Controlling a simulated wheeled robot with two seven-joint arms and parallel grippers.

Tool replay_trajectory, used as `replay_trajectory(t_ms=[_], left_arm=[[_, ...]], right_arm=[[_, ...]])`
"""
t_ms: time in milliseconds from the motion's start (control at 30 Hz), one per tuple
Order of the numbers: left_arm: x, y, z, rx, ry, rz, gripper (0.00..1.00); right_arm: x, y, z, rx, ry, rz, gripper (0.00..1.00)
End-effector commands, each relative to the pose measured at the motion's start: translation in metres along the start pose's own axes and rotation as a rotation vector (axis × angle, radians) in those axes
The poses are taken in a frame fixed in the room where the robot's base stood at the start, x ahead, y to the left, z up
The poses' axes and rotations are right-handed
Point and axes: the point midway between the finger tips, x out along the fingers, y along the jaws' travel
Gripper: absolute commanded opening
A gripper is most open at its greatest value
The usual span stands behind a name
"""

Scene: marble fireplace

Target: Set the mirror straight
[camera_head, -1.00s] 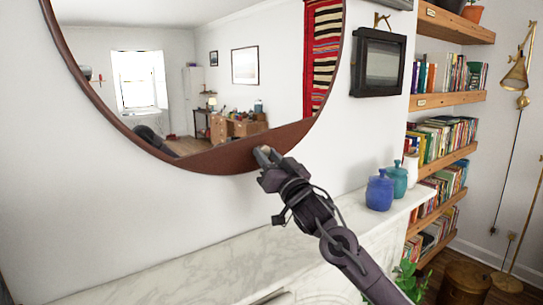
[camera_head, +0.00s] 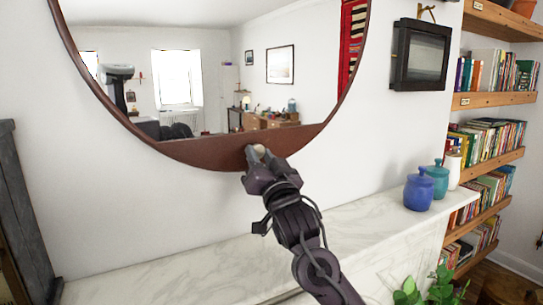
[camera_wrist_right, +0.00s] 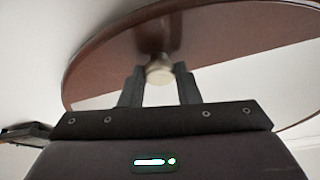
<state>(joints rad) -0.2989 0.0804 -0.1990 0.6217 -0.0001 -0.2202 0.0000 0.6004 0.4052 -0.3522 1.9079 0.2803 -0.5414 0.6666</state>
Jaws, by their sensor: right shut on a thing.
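The round mirror (camera_head: 215,151) hangs on the white wall, with a brown rim and a wide brown band across its bottom. In the head view the band's straight upper edge rises slightly to the right. A small pale knob (camera_wrist_right: 159,70) sits at the bottom of the band. My right gripper (camera_head: 257,151) is at the knob from below; in the right wrist view its fingers stand on either side of the knob, shut on it. The mirror's top is out of view. My left gripper is not in view.
A marble mantel (camera_head: 150,274) runs below the mirror. Blue (camera_head: 418,190) and teal (camera_head: 438,180) jars stand at its right end. A small black frame (camera_head: 420,55) hangs right of the mirror, beside bookshelves (camera_head: 488,152). A dark grey upright piece (camera_head: 25,210) stands at left.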

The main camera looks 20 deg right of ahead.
Motion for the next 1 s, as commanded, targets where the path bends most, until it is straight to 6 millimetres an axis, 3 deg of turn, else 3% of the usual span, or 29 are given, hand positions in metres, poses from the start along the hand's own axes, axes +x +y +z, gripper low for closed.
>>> replay_trajectory(t_ms=[100,133,267,633,1000], left_arm=[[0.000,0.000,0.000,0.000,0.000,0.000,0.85],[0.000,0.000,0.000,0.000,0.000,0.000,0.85],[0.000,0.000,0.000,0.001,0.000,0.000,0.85],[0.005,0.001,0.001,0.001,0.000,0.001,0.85],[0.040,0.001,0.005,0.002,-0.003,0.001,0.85]], right_arm=[[0.000,0.001,0.001,0.000,-0.002,0.001,0.00],[0.000,0.001,0.001,0.000,-0.002,0.001,0.33],[0.000,0.001,0.001,0.000,-0.001,0.001,0.50],[-0.007,0.001,0.003,0.001,0.000,0.000,0.51],[-0.067,0.002,0.002,0.002,0.001,-0.001,0.51]])
